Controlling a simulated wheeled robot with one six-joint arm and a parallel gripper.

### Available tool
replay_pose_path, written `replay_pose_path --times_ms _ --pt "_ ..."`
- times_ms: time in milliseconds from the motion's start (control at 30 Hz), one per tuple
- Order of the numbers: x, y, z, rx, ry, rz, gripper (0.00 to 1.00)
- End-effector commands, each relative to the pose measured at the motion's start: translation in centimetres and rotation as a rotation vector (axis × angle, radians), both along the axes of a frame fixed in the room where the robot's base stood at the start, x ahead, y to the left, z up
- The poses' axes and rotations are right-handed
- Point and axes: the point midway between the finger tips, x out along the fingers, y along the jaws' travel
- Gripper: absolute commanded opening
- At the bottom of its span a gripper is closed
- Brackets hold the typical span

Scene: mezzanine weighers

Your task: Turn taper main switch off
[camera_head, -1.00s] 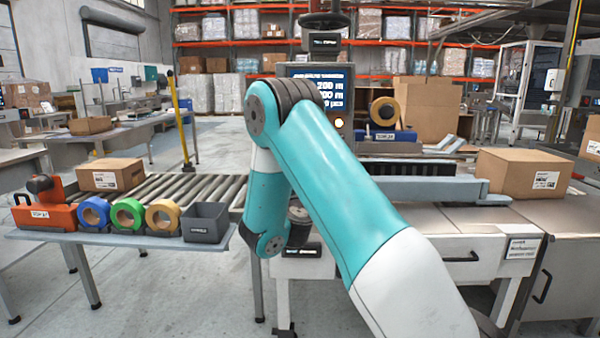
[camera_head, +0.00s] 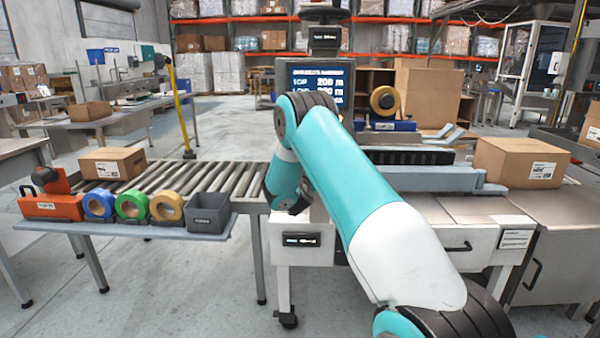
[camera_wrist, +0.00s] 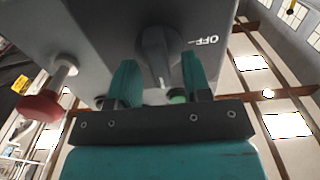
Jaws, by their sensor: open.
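A grey rotary switch knob (camera_wrist: 158,55) sits on a grey panel (camera_wrist: 100,25) in the wrist view, with the printed word OFF to its right. My gripper (camera_wrist: 160,78) is open, one teal finger on each side of the knob. I cannot tell whether either finger touches it. A green button (camera_wrist: 178,97) shows partly between the fingers, below the knob. In the head view my arm covers the gripper and the switch.
A red mushroom button (camera_wrist: 42,104) sticks out from the panel left of my gripper. In the head view, a screen (camera_head: 318,80) stands behind my arm, a roller conveyor (camera_head: 190,178) lies left, and a cardboard box (camera_head: 520,162) sits right.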

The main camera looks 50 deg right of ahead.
Motion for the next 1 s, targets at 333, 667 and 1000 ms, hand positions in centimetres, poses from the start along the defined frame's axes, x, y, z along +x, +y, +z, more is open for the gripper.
replay_pose_path --times_ms 333,667,1000 --pt "-0.02 0.04 0.01 0.0 0.0 0.0 0.0" --pt "0.02 0.07 -0.08 -0.049 0.059 0.0 0.0" --pt "0.14 0.17 -0.12 -0.223 0.262 0.0 0.0"
